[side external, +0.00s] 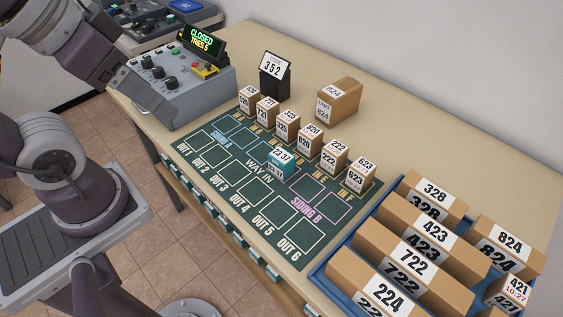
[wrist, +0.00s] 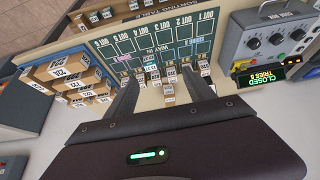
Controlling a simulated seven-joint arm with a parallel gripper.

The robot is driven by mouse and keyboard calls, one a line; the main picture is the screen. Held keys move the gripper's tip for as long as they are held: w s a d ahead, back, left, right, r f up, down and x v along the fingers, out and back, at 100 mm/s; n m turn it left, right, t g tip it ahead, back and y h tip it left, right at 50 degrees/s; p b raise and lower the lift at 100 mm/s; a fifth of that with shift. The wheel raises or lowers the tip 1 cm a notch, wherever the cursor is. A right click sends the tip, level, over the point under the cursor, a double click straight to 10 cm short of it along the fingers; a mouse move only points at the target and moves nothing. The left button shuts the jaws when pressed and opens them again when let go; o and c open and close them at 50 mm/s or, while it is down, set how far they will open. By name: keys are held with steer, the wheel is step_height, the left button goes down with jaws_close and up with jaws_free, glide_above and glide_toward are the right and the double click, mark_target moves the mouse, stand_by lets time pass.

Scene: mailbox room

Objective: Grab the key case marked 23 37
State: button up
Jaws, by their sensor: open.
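The key case marked 23 37 (side external: 281,165) is a small teal box with a white label. It stands on the dark green mat (side external: 232,197), near the WAY IN lettering, in front of the row of small brown boxes. In the wrist view a small teal spot near WAY IN appears to be it, but its number is too small to read. My gripper (wrist: 160,77) is open, with its two dark fingers spread and nothing held between them. It is above the table and apart from the case. My gripper's fingers cannot be made out in the side view.
Several small numbered brown boxes (side external: 311,139) line the mat's back edge. A black stand (side external: 274,84) marked 352 and a brown box (side external: 339,101) marked 824 stand behind. A blue tray (side external: 322,276) of large boxes is at right; a grey control panel (side external: 178,88) reading CLOSED is at left.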

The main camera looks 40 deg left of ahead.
steer(key=n+g+h, duration=0.5)
steer(key=n+h, duration=0.8)
steer(key=n, duration=0.5)
glide_toward(282, 162)
steer(key=shift+w+d+f, duration=0.35)
steer(key=shift+w+f, duration=0.1)
steer(key=shift+f, duration=0.15)
steer(key=shift+w+d+f, duration=0.35)
steer(key=shift+w+f, duration=0.1)
steer(key=shift+f, duration=0.15)
steer(key=shift+w+f+h, duration=0.1)
steer(key=shift+f+h, duration=0.2)
steer(key=shift+f, duration=0.05)
steer(key=x, duration=0.3)
steer(key=f+x, duration=0.1)
steer(key=x, duration=0.3)
steer(key=shift+s+a, duration=0.2)
steer(key=shift+s, duration=0.05)
jaws_close()
